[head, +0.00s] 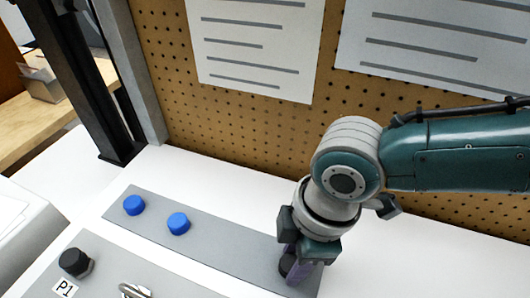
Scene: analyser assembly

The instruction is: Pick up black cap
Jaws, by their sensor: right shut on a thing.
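My right gripper (297,268) comes down from the right over the right end of a grey strip (225,249). Its fingers are shut on a small dark round piece, the black cap (286,263), which is partly hidden by the fingers. I cannot tell whether the cap still touches the strip. Two blue caps, a left one (134,205) and a right one (178,223), sit on the same strip. My left gripper is not in view.
A grey panel (110,262) at the lower left bears a black knob-like part (75,262), a P1 label (65,288) and a metal fitting (134,291). A pegboard (260,125) with paper sheets stands behind the white table (190,170). A dark post (85,80) rises at the left.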

